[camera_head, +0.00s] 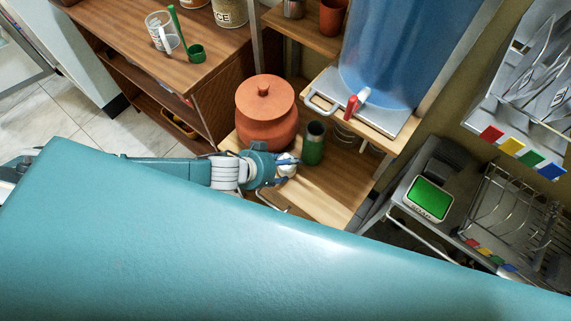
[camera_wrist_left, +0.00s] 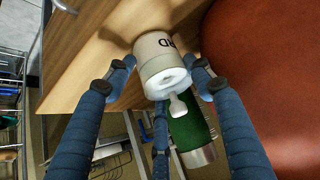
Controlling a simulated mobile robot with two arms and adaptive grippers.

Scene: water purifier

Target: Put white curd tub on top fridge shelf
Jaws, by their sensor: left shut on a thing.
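The white curd tub (camera_head: 286,160) shows only in part in the camera_head view, at my left gripper (camera_head: 290,174) over the wooden shelf. In the left wrist view the tub (camera_wrist_left: 156,52) is pale, with dark letters on its side and a white spoon-like piece at its near end. My left gripper (camera_wrist_left: 158,95) has its blue fingers around the tub and is shut on it. I cannot tell whether the tub touches the shelf. My right gripper is not in view. No fridge shelf is clearly seen.
A terracotta pot (camera_head: 265,117) and a green cylinder (camera_head: 314,145) stand close to the gripper. A water dispenser (camera_head: 405,55) with a red tap stands behind. A brown cabinet (camera_head: 165,75) is at upper left. A dish rack (camera_head: 510,205) is at right.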

